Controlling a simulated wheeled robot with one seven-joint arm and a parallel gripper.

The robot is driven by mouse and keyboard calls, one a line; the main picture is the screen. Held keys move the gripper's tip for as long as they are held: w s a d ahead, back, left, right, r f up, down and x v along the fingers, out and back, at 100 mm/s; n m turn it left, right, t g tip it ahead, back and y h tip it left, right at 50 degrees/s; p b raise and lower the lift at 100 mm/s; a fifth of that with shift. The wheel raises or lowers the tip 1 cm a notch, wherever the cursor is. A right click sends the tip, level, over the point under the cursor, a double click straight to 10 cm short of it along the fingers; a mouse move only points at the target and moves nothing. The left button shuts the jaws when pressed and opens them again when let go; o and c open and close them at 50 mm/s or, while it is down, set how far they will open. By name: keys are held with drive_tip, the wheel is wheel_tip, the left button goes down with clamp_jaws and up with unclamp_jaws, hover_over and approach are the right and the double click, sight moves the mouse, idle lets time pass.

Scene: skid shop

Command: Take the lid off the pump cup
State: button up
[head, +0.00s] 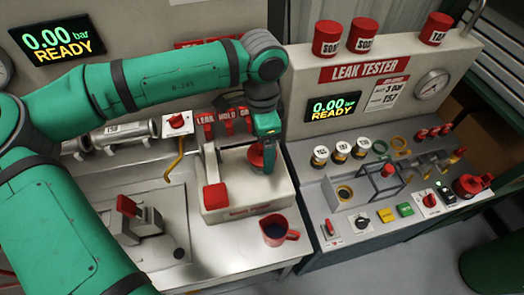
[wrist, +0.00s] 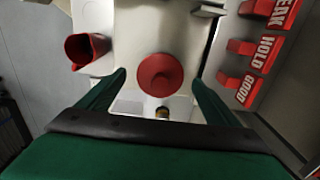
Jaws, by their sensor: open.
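The red round lid (wrist: 160,76) shows from above in the wrist view, with a small raised centre. In the head view the lid (head: 256,157) is partly hidden by my gripper, above the pale pump housing (head: 235,204). The cup under the lid cannot be made out. My gripper (head: 266,166) is open and points down over the lid. In the wrist view its two green fingers stand on either side of the lid, with gaps between, and hold nothing.
A red jug (head: 278,230) with dark liquid stands at the bench's front edge, close to the housing. The leak tester (head: 375,70) stands right.

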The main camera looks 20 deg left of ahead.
drive_tip(key=shift+f, duration=0.4)
drive_tip(key=shift+c, duration=0.3)
drive_tip(key=c, duration=1.1)
